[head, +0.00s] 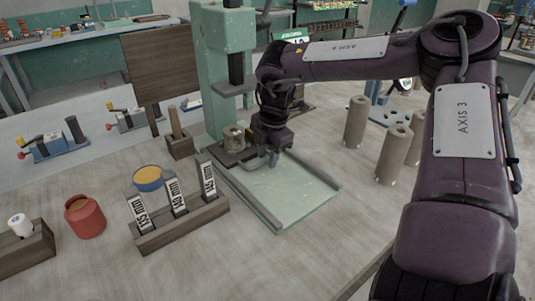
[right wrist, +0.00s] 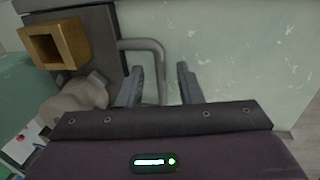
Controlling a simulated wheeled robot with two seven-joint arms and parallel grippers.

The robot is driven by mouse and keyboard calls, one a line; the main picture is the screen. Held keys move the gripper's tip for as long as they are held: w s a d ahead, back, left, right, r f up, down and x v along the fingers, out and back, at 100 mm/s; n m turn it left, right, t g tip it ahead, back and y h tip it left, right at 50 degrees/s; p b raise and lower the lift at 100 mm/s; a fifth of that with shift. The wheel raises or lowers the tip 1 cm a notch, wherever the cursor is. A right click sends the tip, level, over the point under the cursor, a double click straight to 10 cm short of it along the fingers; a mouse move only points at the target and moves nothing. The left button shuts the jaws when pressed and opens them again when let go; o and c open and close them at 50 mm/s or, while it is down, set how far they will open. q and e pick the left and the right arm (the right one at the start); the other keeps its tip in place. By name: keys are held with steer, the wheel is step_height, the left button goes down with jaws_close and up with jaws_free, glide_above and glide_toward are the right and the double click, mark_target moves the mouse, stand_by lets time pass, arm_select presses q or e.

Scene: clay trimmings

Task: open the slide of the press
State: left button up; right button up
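The green press (head: 215,60) stands mid-table, with a dark ram above and a pale green bed (head: 290,195) running forward between rails. Its dark slide (right wrist: 95,18) sits at the back of the bed under the ram and carries a square wooden mould (right wrist: 77,42) and a greyish lump (right wrist: 85,93). A bent grey handle (right wrist: 143,43) sticks out from the slide's side. My right gripper (head: 270,161) is low over the bed at the handle. In the right wrist view its fingers (right wrist: 162,78) are apart, with one leg of the handle between them. Contact cannot be told. My left gripper is not in view.
A rack of labelled blocks (head: 185,232), a blue cup (head: 148,178) and a red jar (head: 85,217) stand at left front. Several clay cylinders (head: 356,120) stand at right. A dark wooden board (head: 150,65) is behind left. The bed's front part is clear.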

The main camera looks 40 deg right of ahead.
steer(key=shift+c, duration=0.3)
jaws_close()
